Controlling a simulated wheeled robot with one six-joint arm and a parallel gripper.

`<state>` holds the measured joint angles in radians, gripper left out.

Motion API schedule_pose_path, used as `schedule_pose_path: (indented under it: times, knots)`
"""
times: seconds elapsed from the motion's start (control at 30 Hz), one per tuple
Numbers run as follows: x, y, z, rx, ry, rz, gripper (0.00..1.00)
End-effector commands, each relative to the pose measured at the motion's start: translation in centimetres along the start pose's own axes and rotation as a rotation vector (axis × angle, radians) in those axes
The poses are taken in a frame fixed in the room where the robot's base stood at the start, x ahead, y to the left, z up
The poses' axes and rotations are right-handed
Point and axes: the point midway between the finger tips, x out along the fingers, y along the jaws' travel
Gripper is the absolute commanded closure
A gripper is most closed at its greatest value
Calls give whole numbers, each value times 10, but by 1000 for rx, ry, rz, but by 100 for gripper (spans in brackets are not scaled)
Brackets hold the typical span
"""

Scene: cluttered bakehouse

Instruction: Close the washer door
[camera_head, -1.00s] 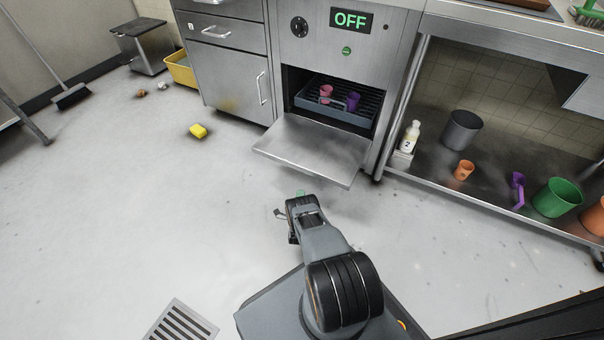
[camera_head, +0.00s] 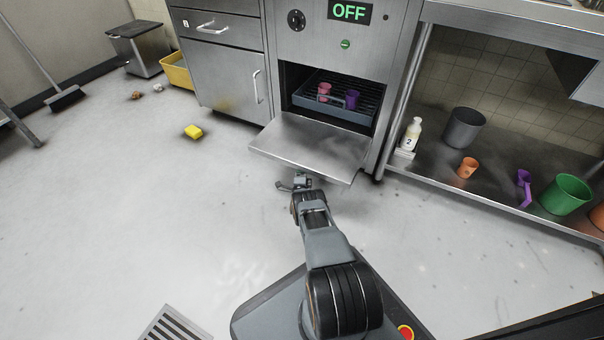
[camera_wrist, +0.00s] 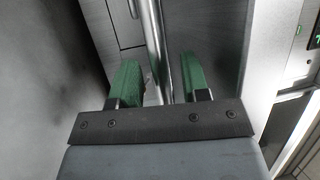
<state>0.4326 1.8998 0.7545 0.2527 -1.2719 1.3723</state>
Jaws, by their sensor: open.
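The washer (camera_head: 342,48) is a steel unit with a lit OFF display and a small green light. Its door (camera_head: 310,147) is hinged down and open, lying about level in front of the cavity. Inside is a grey rack (camera_head: 332,108) with a pink cup (camera_head: 323,91) and a purple cup (camera_head: 352,99). My gripper (camera_head: 300,180) is at the door's front edge, near its middle. In the wrist view my open gripper (camera_wrist: 160,78) has green fingers apart, with a shiny metal edge running up between them. I cannot tell whether they touch it.
Steel drawers (camera_head: 222,60) stand left of the washer. A low shelf at right holds a white bottle (camera_head: 411,135), a grey pot (camera_head: 464,128), an orange cup (camera_head: 467,167) and a green bucket (camera_head: 562,194). A yellow sponge (camera_head: 193,131) lies on otherwise mostly clear floor at left.

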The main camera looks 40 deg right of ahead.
Motion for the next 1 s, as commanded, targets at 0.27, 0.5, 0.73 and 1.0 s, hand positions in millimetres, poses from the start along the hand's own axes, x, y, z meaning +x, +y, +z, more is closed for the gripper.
schedule_pose_path:
  times: [0.27,0.5,0.73,1.0]
  knots:
    - [1,0,0,0,0,0,58]
    - [1,0,0,0,0,0,80]
    - [1,0,0,0,0,0,100]
    - [0,0,0,0,0,1,100]
